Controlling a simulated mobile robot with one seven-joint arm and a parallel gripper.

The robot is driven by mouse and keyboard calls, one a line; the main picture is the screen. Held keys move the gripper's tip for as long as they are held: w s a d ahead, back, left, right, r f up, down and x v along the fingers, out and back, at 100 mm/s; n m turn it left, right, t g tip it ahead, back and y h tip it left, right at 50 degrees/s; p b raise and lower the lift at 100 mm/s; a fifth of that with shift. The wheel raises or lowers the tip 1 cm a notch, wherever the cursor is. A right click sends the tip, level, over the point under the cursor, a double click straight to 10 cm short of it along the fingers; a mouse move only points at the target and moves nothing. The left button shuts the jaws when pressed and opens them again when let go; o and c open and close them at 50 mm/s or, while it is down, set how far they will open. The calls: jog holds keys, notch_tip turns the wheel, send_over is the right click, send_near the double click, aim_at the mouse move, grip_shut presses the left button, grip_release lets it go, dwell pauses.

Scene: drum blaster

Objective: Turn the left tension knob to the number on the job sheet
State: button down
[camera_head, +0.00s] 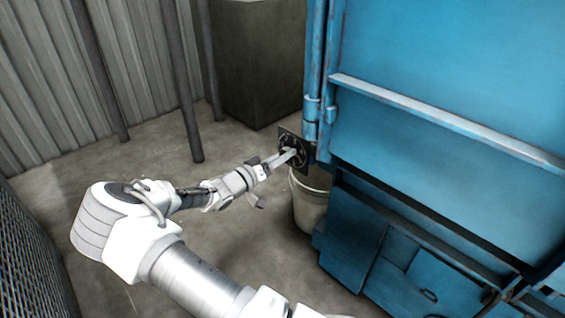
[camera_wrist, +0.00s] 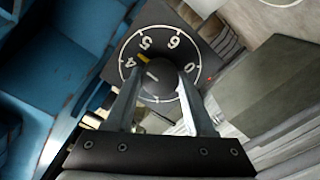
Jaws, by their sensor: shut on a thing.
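The tension knob (camera_wrist: 158,88) is a dark round knob at the middle of a black dial plate (camera_wrist: 195,38) with a white ring and numbers. The 4, 5, 6 and 0 are readable in the wrist view; the lower part is hidden by my fingers. A short white line on the knob points up and left, toward the 4–5 side, where a yellow mark sits. My gripper (camera_wrist: 159,76) is shut on the knob, one finger on each side. In the head view my gripper (camera_head: 287,157) reaches the dial plate (camera_head: 301,143) at the blue machine's left edge. No job sheet is visible.
The large blue machine (camera_head: 440,90) fills the right side. A pale bucket (camera_head: 309,205) stands on the floor below the dial. Dark posts (camera_head: 183,80) and a grey-green box (camera_head: 258,65) stand behind. Open concrete floor lies left of the machine.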

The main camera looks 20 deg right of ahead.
jog(key=shift+m+b, duration=1.1)
jog(key=shift+m, duration=1.1)
jog(key=shift+c, duration=1.3)
grip_release()
jog(key=p+v, duration=0.4)
jog(key=v, duration=1.3)
jog(key=shift+a, duration=0.25)
jog(key=shift+s+r, duration=0.1)
